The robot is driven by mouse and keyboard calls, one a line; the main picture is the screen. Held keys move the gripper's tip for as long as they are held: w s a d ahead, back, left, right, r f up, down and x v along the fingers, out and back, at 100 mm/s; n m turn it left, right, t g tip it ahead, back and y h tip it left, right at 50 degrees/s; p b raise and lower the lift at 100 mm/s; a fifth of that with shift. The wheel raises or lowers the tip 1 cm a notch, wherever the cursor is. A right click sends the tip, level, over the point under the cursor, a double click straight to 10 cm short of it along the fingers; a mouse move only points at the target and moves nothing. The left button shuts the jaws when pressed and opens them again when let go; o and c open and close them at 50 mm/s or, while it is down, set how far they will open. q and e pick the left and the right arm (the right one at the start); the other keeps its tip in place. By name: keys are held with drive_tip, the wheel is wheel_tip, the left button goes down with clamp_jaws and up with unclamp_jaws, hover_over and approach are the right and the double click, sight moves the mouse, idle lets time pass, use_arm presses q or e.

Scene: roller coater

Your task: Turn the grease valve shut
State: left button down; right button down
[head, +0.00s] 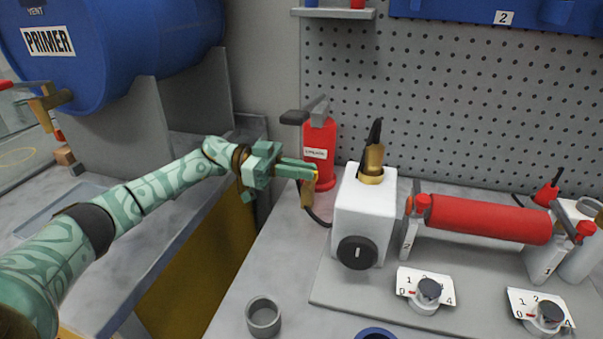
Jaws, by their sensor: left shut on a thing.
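A red grease cylinder (321,139) with a small white label and a grey top lever stands upright on the bench against the pegboard. The grease valve (307,193), a brass-coloured piece low on the cylinder's front left, has a dark hose running from it toward the white machine block. My left gripper (306,172) reaches in from the left and is shut on the grease valve at the front of the cylinder. The fingers hide much of the valve, so its handle's angle cannot be told. My right gripper is not in view.
The white block (361,217) with a black knob and brass fitting stands right of the valve. Beyond it is a red roller (490,219) with two dials in front. A grey cup (263,315) stands at the front. A blue primer drum (120,50) is at upper left.

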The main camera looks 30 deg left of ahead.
use_arm(q)
drive_tip(key=c, duration=1.5)
unclamp_jaws()
